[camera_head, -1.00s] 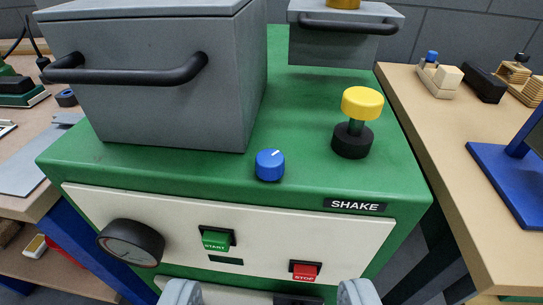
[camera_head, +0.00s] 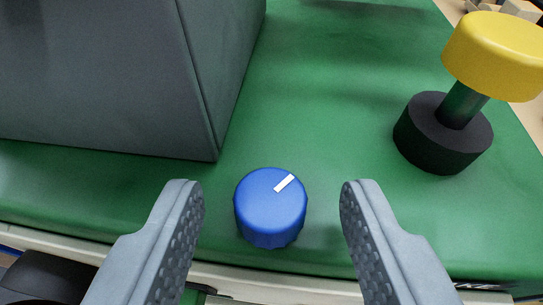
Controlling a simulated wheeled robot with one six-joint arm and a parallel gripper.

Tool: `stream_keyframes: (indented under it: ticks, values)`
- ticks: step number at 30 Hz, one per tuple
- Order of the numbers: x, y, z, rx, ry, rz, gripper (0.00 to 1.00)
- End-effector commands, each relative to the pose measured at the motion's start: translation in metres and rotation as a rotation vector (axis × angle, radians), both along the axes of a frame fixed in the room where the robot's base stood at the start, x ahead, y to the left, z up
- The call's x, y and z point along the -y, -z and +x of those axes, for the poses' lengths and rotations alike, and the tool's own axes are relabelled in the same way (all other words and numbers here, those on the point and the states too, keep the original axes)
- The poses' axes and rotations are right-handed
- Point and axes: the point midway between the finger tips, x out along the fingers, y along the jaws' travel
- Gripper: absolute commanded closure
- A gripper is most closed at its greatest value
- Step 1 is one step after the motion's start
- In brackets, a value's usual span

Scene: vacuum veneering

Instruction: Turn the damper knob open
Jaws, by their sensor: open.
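The damper knob (camera_head: 270,208) is a blue, faceted round knob on the green machine top near its front edge. A white mark on its top points up and to the right. My gripper (camera_head: 272,200) is open, with one grey finger to the left of the knob and one to the right. There is a visible gap between each fingertip and the knob, and nothing is held. Whether the fingertips are level with the knob in height is hard to tell.
A grey metal box (camera_head: 100,75) stands close behind the knob on the left. A yellow-topped button (camera_head: 500,50) on a black base (camera_head: 440,135) stands to the right. The green top (camera_head: 330,90) between and behind them is clear.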

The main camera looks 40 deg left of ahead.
Motion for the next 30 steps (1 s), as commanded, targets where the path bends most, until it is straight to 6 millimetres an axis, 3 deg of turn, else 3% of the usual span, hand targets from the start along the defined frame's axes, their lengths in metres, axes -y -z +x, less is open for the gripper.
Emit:
stream_keyframes:
  ticks: [13, 14, 18, 21, 30]
  values:
    - [-0.0066, 0.0039, 0.0062, 0.0, 0.0, 0.0, 0.54]
    - [-0.0065, 0.0038, 0.0061, 0.0, 0.0, 0.0, 0.56]
    - [-0.0066, 0.0038, 0.006, 0.0, 0.0, 0.0, 0.83]
    - [-0.0066, 0.0037, 0.006, 0.0, 0.0, 0.0, 0.98]
    - [-0.0076, 0.0032, 0.0051, 0.002, 0.037, 0.0, 0.98]
